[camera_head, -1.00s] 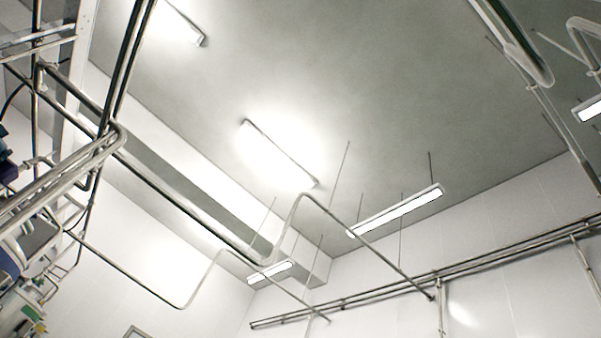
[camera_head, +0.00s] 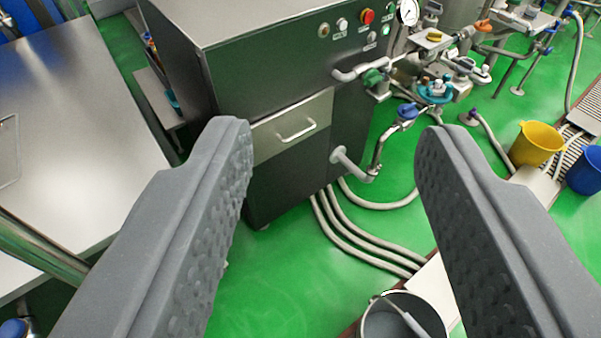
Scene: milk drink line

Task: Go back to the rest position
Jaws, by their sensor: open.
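My gripper (camera_head: 332,150) shows in the head camera view as two grey padded fingers, one at the left and one at the right. The fingers are wide apart and nothing is between them. Behind the gap stands a dark steel machine cabinet (camera_head: 270,185) with a handled drawer front (camera_head: 292,127). The gripper appears to point forward and down, apart from the cabinet. The rest of my arm is not in view.
A steel table (camera_head: 75,120) is at the left. Pipes and valves (camera_head: 435,90) are at the upper right. A yellow bucket (camera_head: 536,145), a blue bucket (camera_head: 585,170) and a grey bucket (camera_head: 400,318) stand low at the right. Hoses (camera_head: 365,235) cross the green floor (camera_head: 265,285).

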